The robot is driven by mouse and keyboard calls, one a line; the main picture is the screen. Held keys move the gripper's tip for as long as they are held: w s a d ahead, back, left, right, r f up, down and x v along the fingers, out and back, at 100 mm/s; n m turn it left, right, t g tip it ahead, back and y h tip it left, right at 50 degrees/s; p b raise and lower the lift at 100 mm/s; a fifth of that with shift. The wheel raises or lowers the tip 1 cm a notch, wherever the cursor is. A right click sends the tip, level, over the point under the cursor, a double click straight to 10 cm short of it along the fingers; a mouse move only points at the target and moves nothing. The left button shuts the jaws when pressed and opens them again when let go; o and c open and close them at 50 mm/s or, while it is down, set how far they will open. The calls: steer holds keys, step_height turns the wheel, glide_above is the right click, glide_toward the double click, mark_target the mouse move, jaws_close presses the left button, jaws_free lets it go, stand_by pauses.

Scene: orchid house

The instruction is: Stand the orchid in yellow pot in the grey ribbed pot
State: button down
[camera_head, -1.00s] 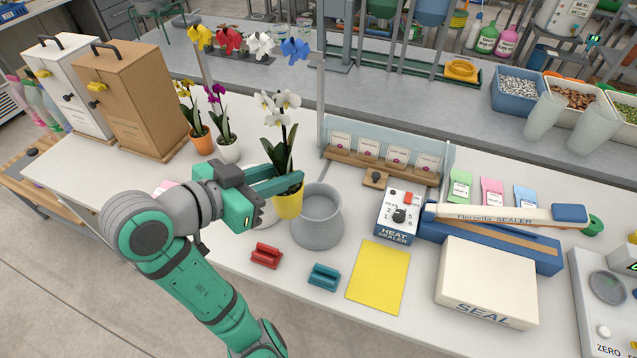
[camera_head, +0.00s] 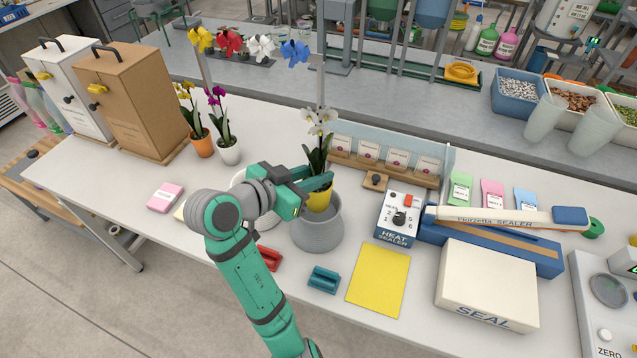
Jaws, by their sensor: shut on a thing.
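The orchid in the yellow pot (camera_head: 319,197) has white flowers (camera_head: 321,121) and dark green leaves, and it looks upright. My gripper (camera_head: 318,184) is shut on it near the pot's upper part. The grey ribbed pot (camera_head: 317,232) stands on the white table. The yellow pot is over the grey pot's mouth, its lower part overlapping the far part of the opening. I cannot tell how far inside the rim its base is.
A red clip block (camera_head: 268,257) and a teal one (camera_head: 323,279) lie in front. A heat sealer (camera_head: 398,217) stands close to the right. A white round pot or saucer is partly hidden behind my gripper. Two other orchids (camera_head: 202,145) (camera_head: 229,150) stand at the back left.

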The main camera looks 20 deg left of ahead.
steer(key=shift+w+f, duration=0.2)
steer(key=shift+f, duration=0.25)
step_height(320, 180, down, 2)
steer(key=shift+s+f, duration=0.1)
steer(key=shift+f, duration=0.1)
steer(key=shift+d+f, duration=0.1)
steer(key=shift+f, duration=0.15)
steer(key=shift+f, duration=0.1)
steer(key=c, duration=1.6)
jaws_free()
steer(key=shift+o, duration=0.2)
steer(key=v, duration=1.2)
